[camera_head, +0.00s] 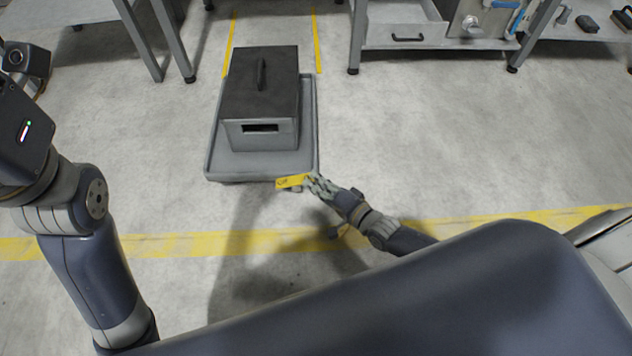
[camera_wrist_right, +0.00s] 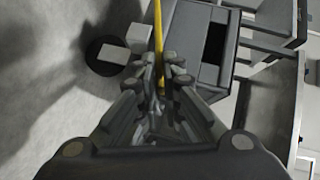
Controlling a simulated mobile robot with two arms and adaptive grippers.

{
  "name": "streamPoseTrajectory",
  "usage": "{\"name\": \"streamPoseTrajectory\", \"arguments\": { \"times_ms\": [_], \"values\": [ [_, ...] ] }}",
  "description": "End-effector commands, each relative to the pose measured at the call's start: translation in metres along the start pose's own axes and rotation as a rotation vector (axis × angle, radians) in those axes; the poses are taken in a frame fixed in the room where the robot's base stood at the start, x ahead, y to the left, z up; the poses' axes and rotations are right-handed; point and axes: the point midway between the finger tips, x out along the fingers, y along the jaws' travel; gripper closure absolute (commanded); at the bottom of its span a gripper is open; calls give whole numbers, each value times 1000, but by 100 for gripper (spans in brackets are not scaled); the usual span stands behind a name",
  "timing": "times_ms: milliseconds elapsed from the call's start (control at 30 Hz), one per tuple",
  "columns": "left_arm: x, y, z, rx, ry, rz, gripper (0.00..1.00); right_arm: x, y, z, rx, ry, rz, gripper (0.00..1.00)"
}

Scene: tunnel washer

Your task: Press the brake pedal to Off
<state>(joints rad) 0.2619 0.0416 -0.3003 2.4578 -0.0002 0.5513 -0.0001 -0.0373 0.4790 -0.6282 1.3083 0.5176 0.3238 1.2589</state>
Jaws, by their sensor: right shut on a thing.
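The yellow brake pedal (camera_head: 292,182) is a small flat tab with dark lettering too small to read for sure. It sits low at the front right corner of the grey wheeled cart (camera_head: 225,171). My right gripper (camera_head: 309,182) reaches it from the right and is shut on it. In the right wrist view the pedal (camera_wrist_right: 158,35) shows edge-on as a thin yellow strip between the fingertips (camera_wrist_right: 158,68). My left arm stands at the left edge of the head view; its gripper fingers are out of the picture.
A dark lidded box (camera_head: 260,85) with a front slot stands on the cart. Yellow lines (camera_head: 170,244) mark the concrete floor. Metal workbenches (camera_head: 402,30) stand at the back. The floor to the right of the cart is clear.

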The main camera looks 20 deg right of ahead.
Motion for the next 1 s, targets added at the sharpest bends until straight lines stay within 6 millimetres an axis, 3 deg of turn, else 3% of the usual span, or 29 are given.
{"name": "streamPoseTrajectory", "arguments": {
  "times_ms": [67,100,567,1000],
  "values": [
    [0,0,0,0,0,0,69,0,0,0,-5,0,0,100],
    [0,0,0,0,0,0,69,0,0,0,-5,0,0,85],
    [0,0,0,1,0,0,69,-8,1,0,-2,0,1,85],
    [0,0,0,0,0,0,69,-86,1,0,-3,-1,2,85]
  ]
}}
